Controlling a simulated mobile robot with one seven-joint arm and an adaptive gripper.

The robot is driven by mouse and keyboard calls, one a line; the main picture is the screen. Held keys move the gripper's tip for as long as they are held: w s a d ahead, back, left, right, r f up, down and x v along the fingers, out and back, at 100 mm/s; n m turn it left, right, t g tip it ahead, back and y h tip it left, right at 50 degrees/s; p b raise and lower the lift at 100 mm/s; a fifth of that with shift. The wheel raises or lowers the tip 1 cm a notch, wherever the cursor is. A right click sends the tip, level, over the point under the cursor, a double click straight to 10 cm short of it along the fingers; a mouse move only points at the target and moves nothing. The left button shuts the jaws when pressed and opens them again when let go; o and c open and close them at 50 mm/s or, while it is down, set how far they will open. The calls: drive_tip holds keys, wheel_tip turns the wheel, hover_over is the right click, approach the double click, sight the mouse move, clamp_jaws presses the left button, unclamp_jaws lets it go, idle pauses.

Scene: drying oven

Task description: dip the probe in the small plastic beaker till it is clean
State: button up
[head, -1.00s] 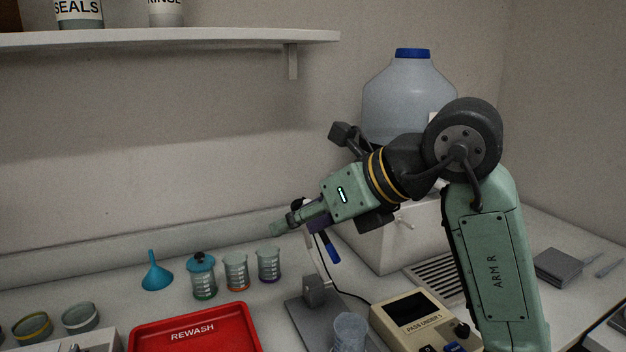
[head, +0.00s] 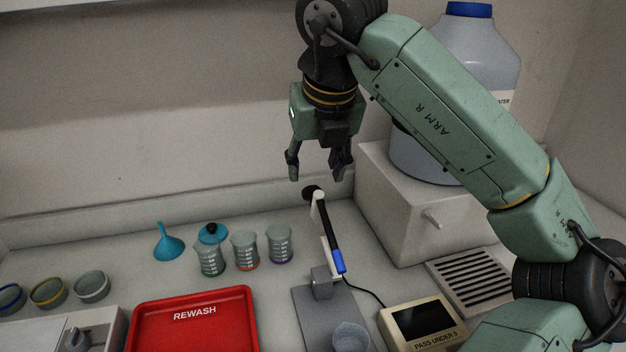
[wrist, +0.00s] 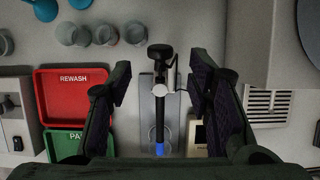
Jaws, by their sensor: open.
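The probe (head: 327,229) is a black rod with a dark round top and a blue lower end, held upright in a white clip on a grey stand (head: 322,283). It also shows in the wrist view (wrist: 161,112), between my fingers. My gripper (head: 317,178) is open and empty, pointing down above the probe's top; it also shows in the wrist view (wrist: 160,85). A small clear plastic beaker (head: 349,338) stands at the front of the stand's grey base, cut by the lower edge of the head view. I cannot tell its contents.
A meter marked PASS UNDER 5 (head: 421,320) is right of the stand, joined by a black cable. Graduated beakers (head: 245,251), a blue funnel (head: 168,242) and a red REWASH tray (head: 195,326) are left. A large jug (head: 462,70) on a white block stands right.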

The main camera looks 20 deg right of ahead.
sight(312, 187)
drive_tip(key=p+x, duration=0.1)
drive_tip(key=x, duration=0.5)
drive_tip(key=shift+w+f, duration=0.15)
clamp_jaws()
idle(0.4)
